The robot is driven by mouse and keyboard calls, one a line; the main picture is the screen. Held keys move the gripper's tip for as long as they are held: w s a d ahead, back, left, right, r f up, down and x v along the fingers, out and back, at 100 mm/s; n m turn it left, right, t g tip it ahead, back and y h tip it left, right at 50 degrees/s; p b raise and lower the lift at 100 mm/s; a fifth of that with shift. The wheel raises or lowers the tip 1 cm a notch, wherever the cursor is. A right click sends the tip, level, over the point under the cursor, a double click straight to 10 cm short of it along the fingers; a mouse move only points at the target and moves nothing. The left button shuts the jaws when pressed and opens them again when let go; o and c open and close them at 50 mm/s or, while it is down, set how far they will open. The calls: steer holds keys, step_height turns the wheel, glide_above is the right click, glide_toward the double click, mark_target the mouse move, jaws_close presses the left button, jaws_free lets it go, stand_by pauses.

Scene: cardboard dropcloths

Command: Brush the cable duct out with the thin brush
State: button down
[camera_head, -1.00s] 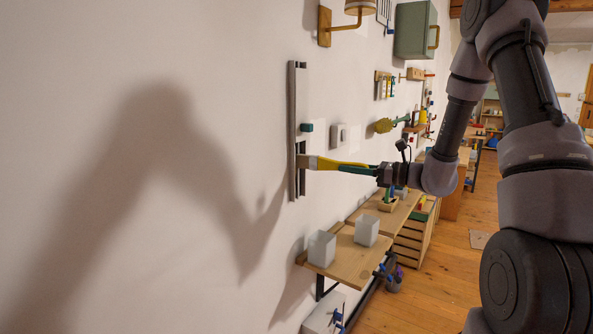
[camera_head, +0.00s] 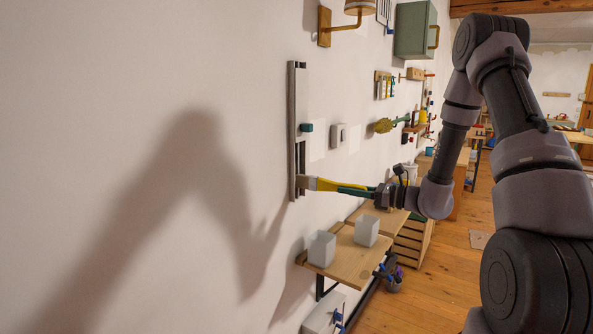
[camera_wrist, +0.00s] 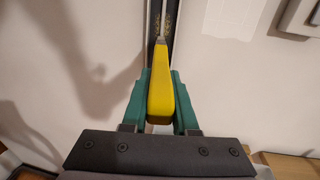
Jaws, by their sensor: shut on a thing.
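The cable duct (camera_head: 293,110) is a tall, narrow grey channel fixed upright on the white wall. It also shows at the top of the wrist view (camera_wrist: 153,20). The thin brush (camera_head: 328,185) has a yellow handle, and its head is at the lower end of the duct. My gripper (camera_head: 347,189) is shut on the brush handle to the right of the duct. In the wrist view its green fingers flank the yellow handle (camera_wrist: 161,90), and the bristles point into the channel. Whether the bristles touch its bottom cannot be told.
A teal block (camera_head: 307,127) sits at the duct's right side. Right of it are a grey switch box (camera_head: 339,135) and a yellow-green object (camera_head: 383,125) on the wall. Below, a wooden shelf (camera_head: 350,262) holds two pale containers. The wall left of the duct is clear.

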steer(key=shift+a+f, duration=0.1)
steer(key=shift+f, duration=1.75)
steer(key=shift+s+v, duration=0.15)
steer(key=shift+v, duration=1.05)
steer(key=shift+s+v, duration=0.15)
steer(key=shift+v, duration=1.1)
steer(key=shift+a, duration=0.1)
